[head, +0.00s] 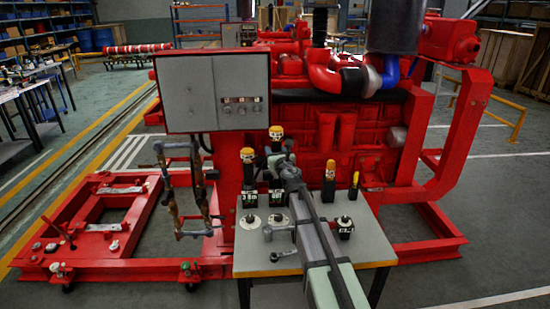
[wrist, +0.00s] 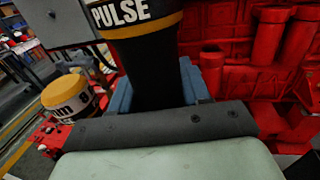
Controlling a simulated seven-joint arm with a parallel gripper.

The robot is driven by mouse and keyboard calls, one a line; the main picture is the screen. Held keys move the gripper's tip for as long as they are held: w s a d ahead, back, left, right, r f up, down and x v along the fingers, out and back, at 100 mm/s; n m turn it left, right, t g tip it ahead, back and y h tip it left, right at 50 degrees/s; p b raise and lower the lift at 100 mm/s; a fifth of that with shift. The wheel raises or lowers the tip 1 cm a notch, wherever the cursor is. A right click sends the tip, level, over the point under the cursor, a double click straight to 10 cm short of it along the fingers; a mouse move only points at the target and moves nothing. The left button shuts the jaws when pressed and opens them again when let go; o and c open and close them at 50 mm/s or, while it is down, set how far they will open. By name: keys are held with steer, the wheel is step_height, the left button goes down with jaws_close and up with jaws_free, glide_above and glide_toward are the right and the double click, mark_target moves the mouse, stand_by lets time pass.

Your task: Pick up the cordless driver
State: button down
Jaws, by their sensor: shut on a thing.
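A black cordless driver with a yellow top (head: 276,133) stands upright between the fingers of my gripper (head: 279,160). My gripper comes in from the front right and is shut on it. In the wrist view the driver's dark body (wrist: 150,62), with a yellow band and the word "PULSE", rises between the blue-grey fingers (wrist: 165,92). Its lower part is hidden there by my gripper. A similar yellow-topped driver (head: 248,172) stands upright just to its left and also shows in the wrist view (wrist: 67,97). I cannot tell whether the held driver touches the table.
The small grey table (head: 372,245) also bears a yellow-black tool (head: 328,183), a smaller one (head: 353,186), a black item (head: 345,226), round discs (head: 250,222) and a wrench-like tool (head: 284,256). The red pumpset (head: 360,130) and its grey control panel (head: 213,92) stand close behind.

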mark_target(275, 127)
steer(key=shift+r, duration=4.85)
